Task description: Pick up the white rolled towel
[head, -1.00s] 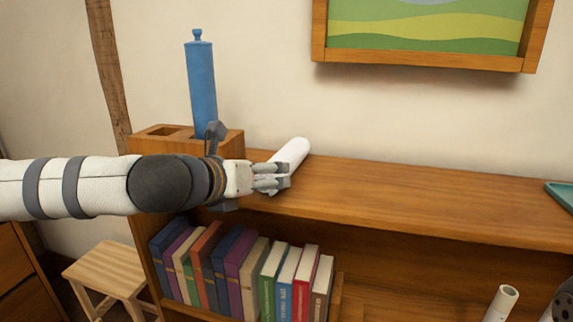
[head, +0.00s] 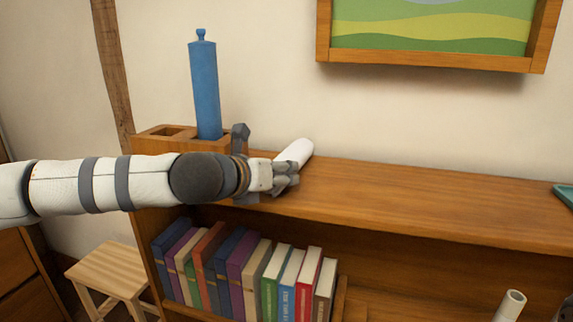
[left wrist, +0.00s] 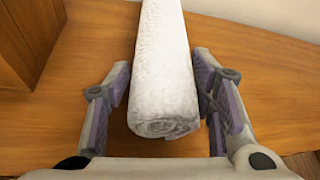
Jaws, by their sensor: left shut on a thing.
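The white rolled towel (head: 295,153) lies on the wooden shelf top, just right of the wooden holder box. In the left wrist view the towel (left wrist: 163,80) runs away from me, with its spiral end nearest. My left gripper (head: 287,180) reaches in from the left and is shut on the near part of the towel, one finger on each side (left wrist: 165,100). The gripper hides the towel's near end in the head view. My right gripper is not clearly in view.
A blue cylinder with a knob (head: 205,90) stands in the wooden holder box (head: 160,142). Several books (head: 245,265) stand on the shelf below. A teal tray (head: 564,193) sits at the far right of the shelf top (head: 420,200), which is clear between. A framed picture (head: 430,60) hangs above.

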